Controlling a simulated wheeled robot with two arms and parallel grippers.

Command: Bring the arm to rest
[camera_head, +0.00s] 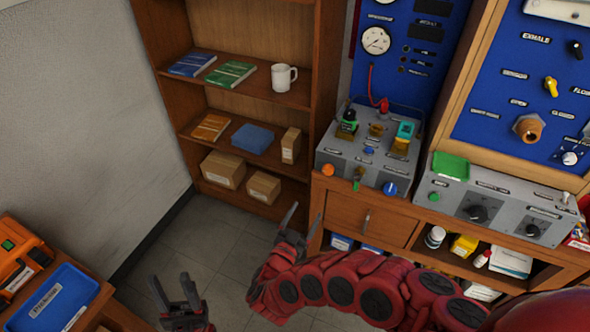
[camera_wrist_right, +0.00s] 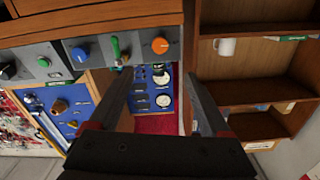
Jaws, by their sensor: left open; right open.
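My left gripper (camera_head: 174,286) is at the bottom left of the head view, open and empty, above the grey floor. My right arm (camera_head: 365,290) comes in from the lower right and stretches across to the left. My right gripper (camera_head: 302,222) is open and empty, in front of the wooden bench drawer (camera_head: 368,218) and near the shelf's lower right side. In the right wrist view its two fingers (camera_wrist_right: 158,78) stand apart with nothing between them. That view looks upside down, with the bench's knobs above and the shelf to the right.
A grey regulator box (camera_head: 372,165) with fittings sits on the bench, beside a second grey control box (camera_head: 490,207). A bookshelf (camera_head: 318,95) holds books, a white mug (camera_head: 284,77) and cartons. A blue tray (camera_head: 52,296) lies on the table at lower left. Open floor lies between.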

